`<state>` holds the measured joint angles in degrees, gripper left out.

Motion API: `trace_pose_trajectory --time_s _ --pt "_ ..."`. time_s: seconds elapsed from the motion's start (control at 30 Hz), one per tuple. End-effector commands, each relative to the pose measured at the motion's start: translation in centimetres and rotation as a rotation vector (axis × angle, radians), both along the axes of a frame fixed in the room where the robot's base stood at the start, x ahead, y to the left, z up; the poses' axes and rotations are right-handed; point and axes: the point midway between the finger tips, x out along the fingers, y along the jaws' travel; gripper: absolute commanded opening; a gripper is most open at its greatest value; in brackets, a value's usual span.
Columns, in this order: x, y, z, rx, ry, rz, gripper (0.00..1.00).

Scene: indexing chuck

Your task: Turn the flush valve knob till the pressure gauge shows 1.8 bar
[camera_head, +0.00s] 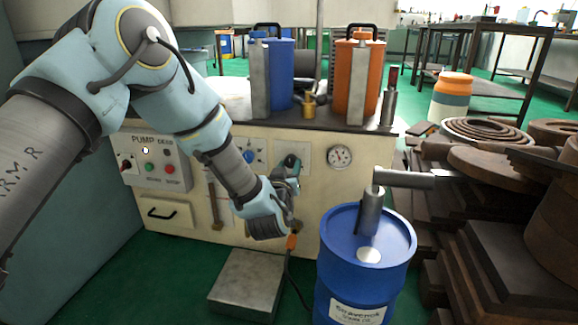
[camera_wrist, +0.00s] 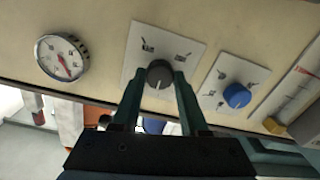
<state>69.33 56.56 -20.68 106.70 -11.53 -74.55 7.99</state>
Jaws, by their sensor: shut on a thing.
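The pressure gauge (camera_head: 340,157) is a round white dial on the cream panel. It shows in the wrist view (camera_wrist: 62,58) with a red needle, but its numbers are too small to read. A dark grey knob (camera_wrist: 159,74) sits on a white plate with small pictograms, between the gauge and a blue knob (camera_wrist: 237,95). The blue knob also shows in the head view (camera_head: 249,157). My gripper (camera_wrist: 157,84) is shut on the dark grey knob, one finger on each side. In the head view my gripper (camera_head: 290,168) partly hides that knob. No flush valve label is readable.
A control box (camera_head: 155,160) with buttons is left of the knobs. A blue drum (camera_head: 365,265) with a metal spout stands close at the lower right. Blue (camera_head: 281,75) and orange (camera_head: 359,75) canisters stand on the ledge above. Stacked metal plates (camera_head: 490,240) fill the right.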

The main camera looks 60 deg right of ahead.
Motion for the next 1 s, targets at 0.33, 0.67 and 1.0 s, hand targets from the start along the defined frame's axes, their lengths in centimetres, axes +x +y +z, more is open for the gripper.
trace_pose_trajectory --time_s 0.33,0.67,1.0 --pt "0.0 0.0 -0.1 0.0 0.01 0.0 0.49" --pt "0.0 0.0 -0.1 -0.002 0.008 0.0 0.74" --pt "-0.8 1.9 0.2 0.001 0.009 -0.001 0.74"
